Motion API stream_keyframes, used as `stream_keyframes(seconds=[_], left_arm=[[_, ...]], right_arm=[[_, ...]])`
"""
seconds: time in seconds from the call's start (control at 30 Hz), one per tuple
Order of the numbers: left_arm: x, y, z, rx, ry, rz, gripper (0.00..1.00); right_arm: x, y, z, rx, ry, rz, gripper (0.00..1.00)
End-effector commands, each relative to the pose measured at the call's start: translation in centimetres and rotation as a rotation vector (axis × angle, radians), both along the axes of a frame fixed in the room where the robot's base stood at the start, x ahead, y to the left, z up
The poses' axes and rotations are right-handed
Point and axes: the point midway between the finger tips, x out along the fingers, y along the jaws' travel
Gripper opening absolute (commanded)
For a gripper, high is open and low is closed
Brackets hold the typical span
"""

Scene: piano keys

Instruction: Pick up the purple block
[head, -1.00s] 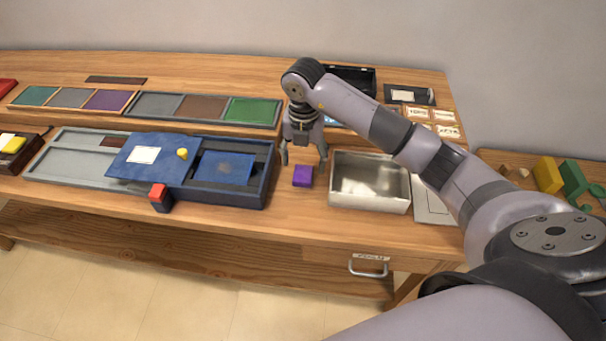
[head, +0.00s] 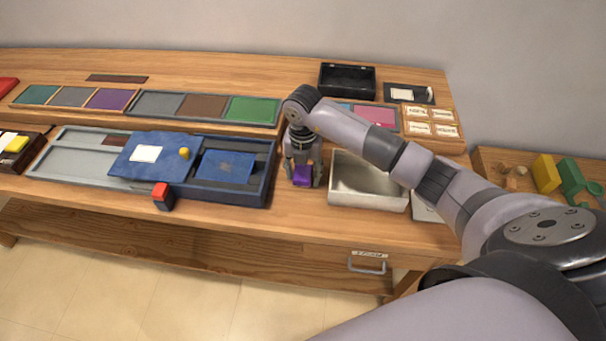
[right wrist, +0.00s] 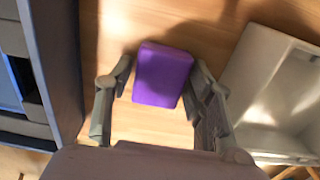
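The purple block (head: 303,173) sits on the wooden table between the blue tray and the metal bin. My right gripper (head: 303,180) is lowered around it, with one finger on each side. In the right wrist view the purple block (right wrist: 162,75) lies between the fingers of the right gripper (right wrist: 160,88). The fingers are spread, with a small gap at the left; the right finger is very close to the block, and I cannot tell if it touches. My left gripper is not in view.
The open metal bin (head: 368,203) stands close at the right. Bare table lies in front of the block.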

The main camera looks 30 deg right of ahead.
Motion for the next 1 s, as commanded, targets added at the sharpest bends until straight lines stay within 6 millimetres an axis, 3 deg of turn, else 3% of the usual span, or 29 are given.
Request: stream_keyframes(seconds=[0.53,0.83,1.0], left_arm=[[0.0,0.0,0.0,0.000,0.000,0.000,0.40],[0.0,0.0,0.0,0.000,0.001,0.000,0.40],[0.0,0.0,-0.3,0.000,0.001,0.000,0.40]], right_arm=[[0.0,0.0,0.0,-0.001,-0.001,0.000,0.11],[0.1,0.0,0.3,0.000,-0.001,0.000,0.11],[0.1,-0.1,1.8,0.001,-0.004,0.000,0.11]])
